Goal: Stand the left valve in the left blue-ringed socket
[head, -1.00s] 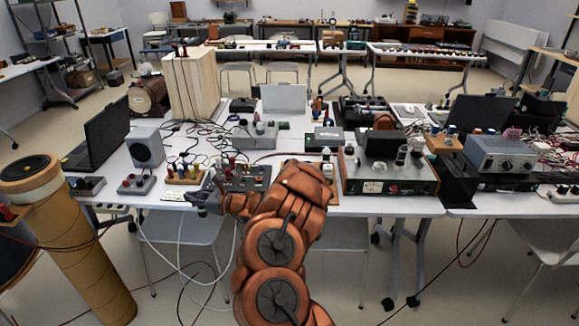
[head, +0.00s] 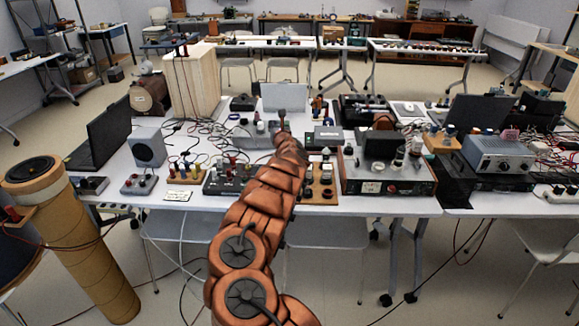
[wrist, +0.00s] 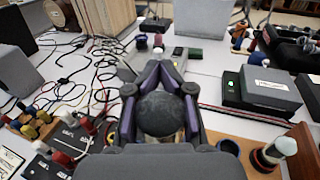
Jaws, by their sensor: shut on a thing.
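My gripper (wrist: 160,78) is closed around a dark, rounded thing (wrist: 160,112), apparently the valve, held between purple-padded fingers. Its lower part is mostly hidden. In the head view my gripper (head: 282,118) is at the end of the outstretched arm, over the table's middle. A wooden board (wrist: 240,146) is at lower right in the wrist view and also right of my arm in the head view (head: 318,196). A pale-topped, dark upright piece (wrist: 274,153) stands on it; a small round fitting (wrist: 228,147) is beside it. I cannot clearly make out the left blue-ringed socket.
A grey box with a white label (wrist: 268,88) stands beyond the board. A dark control panel with knobs (wrist: 72,140) and loose cables are at left. A large amplifier (head: 388,178) stands to the right. The tabletop (wrist: 215,118) is bare in small patches.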

